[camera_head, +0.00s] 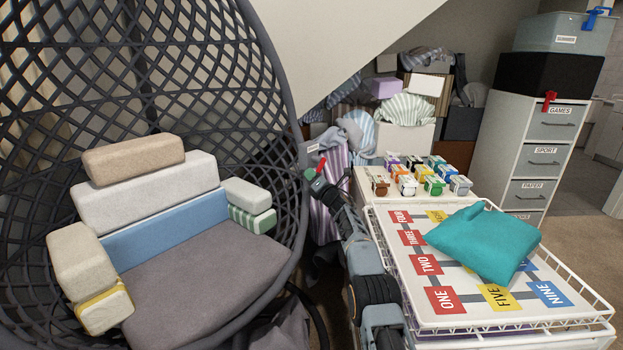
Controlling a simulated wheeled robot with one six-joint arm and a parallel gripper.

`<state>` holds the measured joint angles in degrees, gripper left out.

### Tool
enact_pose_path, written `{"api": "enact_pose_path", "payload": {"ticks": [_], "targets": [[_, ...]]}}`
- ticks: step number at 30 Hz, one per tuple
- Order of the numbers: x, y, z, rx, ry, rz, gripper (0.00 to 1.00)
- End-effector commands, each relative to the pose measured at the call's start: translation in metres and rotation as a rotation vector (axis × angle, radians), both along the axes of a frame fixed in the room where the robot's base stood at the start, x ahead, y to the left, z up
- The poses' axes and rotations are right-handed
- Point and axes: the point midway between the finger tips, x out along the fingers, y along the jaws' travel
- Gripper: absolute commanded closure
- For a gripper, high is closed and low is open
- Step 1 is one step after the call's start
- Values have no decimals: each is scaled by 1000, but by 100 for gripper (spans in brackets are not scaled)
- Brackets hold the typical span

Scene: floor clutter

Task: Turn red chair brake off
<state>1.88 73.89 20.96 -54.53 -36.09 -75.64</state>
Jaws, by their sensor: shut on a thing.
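A large dark grey woven chair (262,110) fills the left side. A small red lever (322,163), which looks like the red chair brake, stands up beside the chair's right edge, with a green part (310,174) just left of and below it. My arm reaches up from the bottom middle, and my gripper (319,182) is at this red and green piece, shut on it. The fingers are small, dark and partly merged with the piece, so the exact grip is hard to make out.
Cushions (145,195) fill the chair. A white wire-rimmed cart (592,318) with a numbered board and a teal cushion (486,243) stands close right of my arm. Behind are small labelled boxes (433,186), stacked fabrics and a drawer cabinet (530,190).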

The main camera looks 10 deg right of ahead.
Motion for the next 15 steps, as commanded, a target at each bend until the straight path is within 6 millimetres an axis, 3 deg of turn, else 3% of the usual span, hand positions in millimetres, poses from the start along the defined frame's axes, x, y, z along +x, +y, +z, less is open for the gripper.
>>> {"api": "enact_pose_path", "payload": {"ticks": [10, 11, 15], "targets": [[0, 0, 0, -1, -1, 0, 100], [0, 0, 0, -1, -1, 0, 78], [0, 0, 0, -1, -1, 0, 64]]}}
